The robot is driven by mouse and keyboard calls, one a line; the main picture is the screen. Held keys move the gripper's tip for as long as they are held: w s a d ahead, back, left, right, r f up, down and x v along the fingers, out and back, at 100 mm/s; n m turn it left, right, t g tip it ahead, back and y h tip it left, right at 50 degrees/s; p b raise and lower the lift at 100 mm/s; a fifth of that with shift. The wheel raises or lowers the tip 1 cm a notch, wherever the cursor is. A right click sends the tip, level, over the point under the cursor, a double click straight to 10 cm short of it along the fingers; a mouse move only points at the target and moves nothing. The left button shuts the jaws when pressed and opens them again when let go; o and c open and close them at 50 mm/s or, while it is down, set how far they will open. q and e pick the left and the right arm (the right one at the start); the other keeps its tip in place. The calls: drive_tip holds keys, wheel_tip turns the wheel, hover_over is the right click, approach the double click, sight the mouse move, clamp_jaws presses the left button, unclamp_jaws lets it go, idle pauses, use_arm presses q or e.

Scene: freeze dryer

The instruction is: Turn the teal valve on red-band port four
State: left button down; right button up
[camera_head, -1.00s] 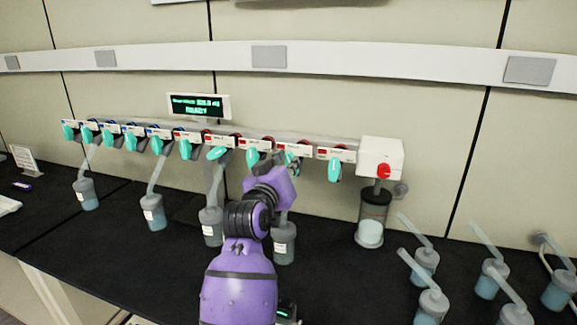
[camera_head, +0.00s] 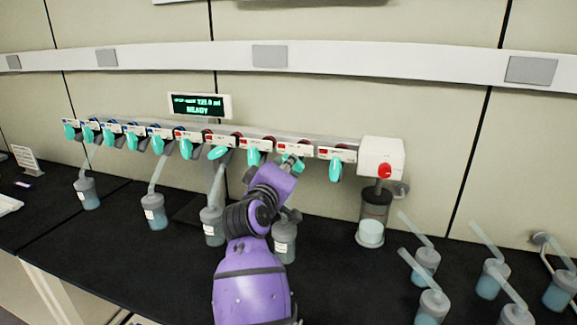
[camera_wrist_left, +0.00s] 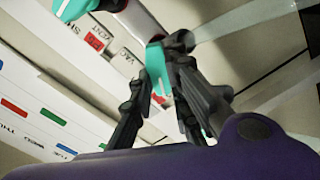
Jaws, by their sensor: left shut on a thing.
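A row of teal valves hangs on the white manifold (camera_head: 240,137). The valves on the right have red-band labels. The teal valve (camera_wrist_left: 156,66) at the fourth red-band label from the left is between my left gripper's fingers (camera_wrist_left: 165,75), which are shut on it. In the head view my left gripper (camera_head: 287,170) is at this port, and the purple wrist hides much of the valve. Neighbouring red-band valves (camera_head: 253,156) and (camera_head: 335,170) stand apart on either side. The port numbers are too small to read. My right gripper is not in view.
A display (camera_head: 199,106) above the manifold reads READY. A white box with a red knob (camera_head: 384,171) ends the manifold at right. Flasks hang below the ports, one (camera_head: 284,243) close beside my wrist. Several loose flasks (camera_head: 425,262) stand at the right of the black bench.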

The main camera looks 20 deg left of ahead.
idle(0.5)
use_arm(q)
drive_tip(key=c, duration=1.7)
unclamp_jaws()
drive_tip(key=shift+s, duration=0.1)
drive_tip(key=s, duration=1.2)
drive_tip(key=shift+a, duration=0.2)
drive_tip(key=shift+w, duration=0.1)
